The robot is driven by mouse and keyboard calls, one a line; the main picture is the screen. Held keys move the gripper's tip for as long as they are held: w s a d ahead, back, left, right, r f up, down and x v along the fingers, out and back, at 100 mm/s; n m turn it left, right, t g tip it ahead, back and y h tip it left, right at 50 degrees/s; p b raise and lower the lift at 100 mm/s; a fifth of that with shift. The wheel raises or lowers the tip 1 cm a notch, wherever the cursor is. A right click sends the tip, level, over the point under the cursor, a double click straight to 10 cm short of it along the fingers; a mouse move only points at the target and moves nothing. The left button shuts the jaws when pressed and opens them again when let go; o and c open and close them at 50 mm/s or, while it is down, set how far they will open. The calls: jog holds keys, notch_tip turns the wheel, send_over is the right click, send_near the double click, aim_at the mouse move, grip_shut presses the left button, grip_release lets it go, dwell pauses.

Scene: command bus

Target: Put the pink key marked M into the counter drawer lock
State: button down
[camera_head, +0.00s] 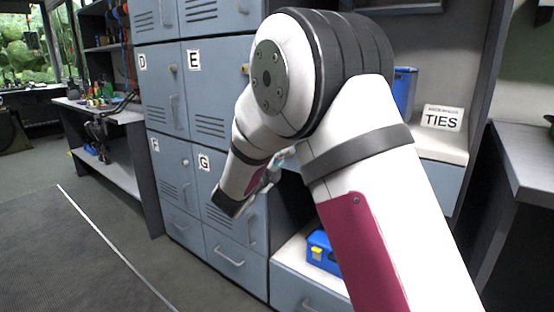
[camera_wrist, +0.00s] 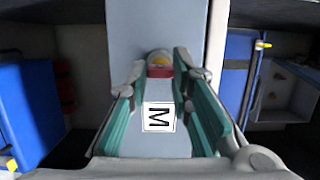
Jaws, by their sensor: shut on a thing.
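In the wrist view my gripper (camera_wrist: 160,76) has its two teal-lined fingers on either side of a small pinkish-red piece, the key (camera_wrist: 159,72). The key lies between the fingertips, and its own marking is not readable. Just beyond it is a round brass-yellow lock (camera_wrist: 158,56) on a grey-blue drawer front (camera_wrist: 155,22). Key and lock overlap in the picture; I cannot tell whether the key is inside the lock. In the head view my arm hides most of the gripper, the key and the lock.
Grey-blue lockers (camera_head: 162,88) marked with letters stand left of my arm. A blue box (camera_head: 321,252) sits on a low shelf at the counter. A TIES sign (camera_head: 441,118) stands on the counter top. Blue objects (camera_wrist: 28,110) flank the gripper. Floor at left is clear.

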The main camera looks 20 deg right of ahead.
jog(key=shift+w+d+b, duration=0.3)
jog(key=shift+d, duration=0.1)
dwell(0.3)
